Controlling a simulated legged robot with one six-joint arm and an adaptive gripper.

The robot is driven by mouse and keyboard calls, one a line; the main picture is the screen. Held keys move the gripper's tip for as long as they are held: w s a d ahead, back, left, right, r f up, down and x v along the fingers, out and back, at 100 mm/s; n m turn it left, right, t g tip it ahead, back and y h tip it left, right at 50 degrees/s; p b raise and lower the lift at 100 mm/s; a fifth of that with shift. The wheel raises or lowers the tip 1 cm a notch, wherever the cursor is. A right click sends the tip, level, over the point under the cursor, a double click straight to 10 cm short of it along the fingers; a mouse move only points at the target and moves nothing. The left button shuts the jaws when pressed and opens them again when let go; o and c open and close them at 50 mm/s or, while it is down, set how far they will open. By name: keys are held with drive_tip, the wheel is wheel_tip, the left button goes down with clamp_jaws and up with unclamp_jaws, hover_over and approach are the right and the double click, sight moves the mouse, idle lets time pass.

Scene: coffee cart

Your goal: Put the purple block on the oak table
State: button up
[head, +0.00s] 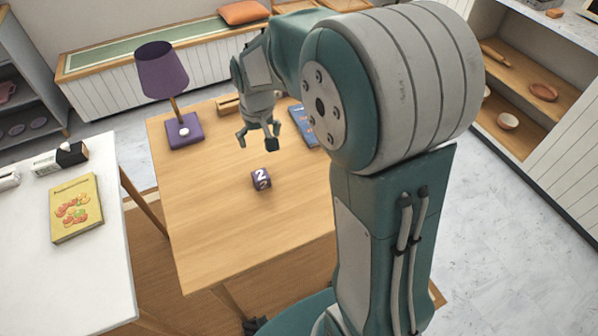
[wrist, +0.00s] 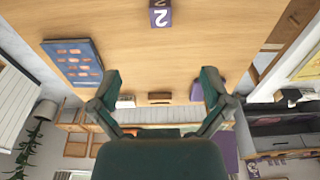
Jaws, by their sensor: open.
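The purple block (head: 261,179) with a white 2 on it sits on the oak table (head: 215,235), near the middle of the top. In the wrist view the purple block (wrist: 160,14) shows at the top edge, partly cut off. My gripper (head: 257,143) is above the table, beyond the block in the head view. Its two fingers (wrist: 160,80) are spread apart in the wrist view with nothing between them. The block is apart from the fingers.
A purple lamp (head: 185,130) stands at the table's far left corner. A blue book (head: 303,124) lies on the right, partly behind my arm; a wooden item (head: 228,104) is at the back. A white table (head: 90,270) with a yellow book (head: 76,208) stands left. The front of the oak table is clear.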

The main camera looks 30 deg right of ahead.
drive_tip(key=s+r+t, duration=0.2)
drive_tip(key=s+r, duration=0.3)
drive_tip(key=s, duration=0.6)
drive_tip(key=s+r+t, duration=0.2)
drive_tip(key=s+r, duration=0.4)
drive_tip(key=s, duration=0.5)
drive_tip(key=shift+r, duration=0.25)
drive_tip(key=shift+w, duration=0.1)
drive_tip(key=shift+c, duration=0.3)
